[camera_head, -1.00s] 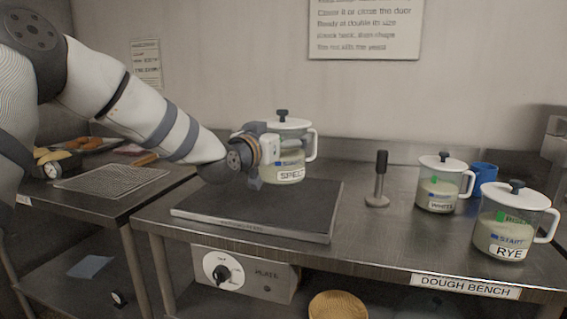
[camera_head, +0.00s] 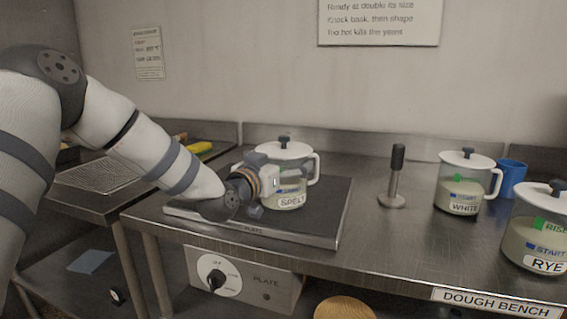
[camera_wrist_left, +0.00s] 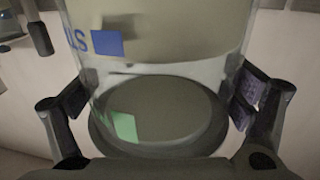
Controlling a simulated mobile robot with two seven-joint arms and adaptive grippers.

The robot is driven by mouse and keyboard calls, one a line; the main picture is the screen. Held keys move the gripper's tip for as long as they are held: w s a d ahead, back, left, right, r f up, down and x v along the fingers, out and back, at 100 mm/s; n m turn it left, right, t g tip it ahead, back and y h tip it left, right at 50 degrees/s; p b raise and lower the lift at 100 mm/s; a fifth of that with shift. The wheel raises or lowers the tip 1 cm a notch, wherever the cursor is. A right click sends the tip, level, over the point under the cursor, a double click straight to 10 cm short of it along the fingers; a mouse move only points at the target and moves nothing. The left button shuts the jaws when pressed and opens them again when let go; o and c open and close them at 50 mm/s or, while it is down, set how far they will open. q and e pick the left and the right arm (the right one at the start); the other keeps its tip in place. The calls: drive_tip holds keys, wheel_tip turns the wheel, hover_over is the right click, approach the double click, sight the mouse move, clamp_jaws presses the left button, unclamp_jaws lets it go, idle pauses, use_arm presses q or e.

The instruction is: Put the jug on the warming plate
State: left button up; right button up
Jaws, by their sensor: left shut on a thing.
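The glass jug labelled SPELT (camera_head: 290,187) has a white lid, dark knob and white handle on its right. It is upright over the dark warming plate (camera_head: 320,222) on the bench. I cannot tell whether its base touches the plate or is just above it. My left gripper (camera_head: 264,187) is shut on the jug from its left side. In the left wrist view the jug (camera_wrist_left: 160,55) fills the space between the two fingers, with its blue and green marks showing. My right gripper is not in view.
A jug labelled WHITE (camera_head: 462,190), a blue cup (camera_head: 512,178) and a jug labelled RYE (camera_head: 536,240) stand at right. An upright dark-handled tool (camera_head: 395,175) stands right of the plate. A control box with a knob (camera_head: 240,278) is below the bench.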

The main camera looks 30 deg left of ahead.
use_arm(q)
drive_tip(key=o, duration=1.6)
drive_tip(key=shift+s+r, duration=0.1)
drive_tip(key=s+p, duration=0.2)
drive_tip(key=s, duration=0.9)
drive_tip(key=shift+s+d, duration=0.4)
drive_tip(key=shift+d, duration=0.05)
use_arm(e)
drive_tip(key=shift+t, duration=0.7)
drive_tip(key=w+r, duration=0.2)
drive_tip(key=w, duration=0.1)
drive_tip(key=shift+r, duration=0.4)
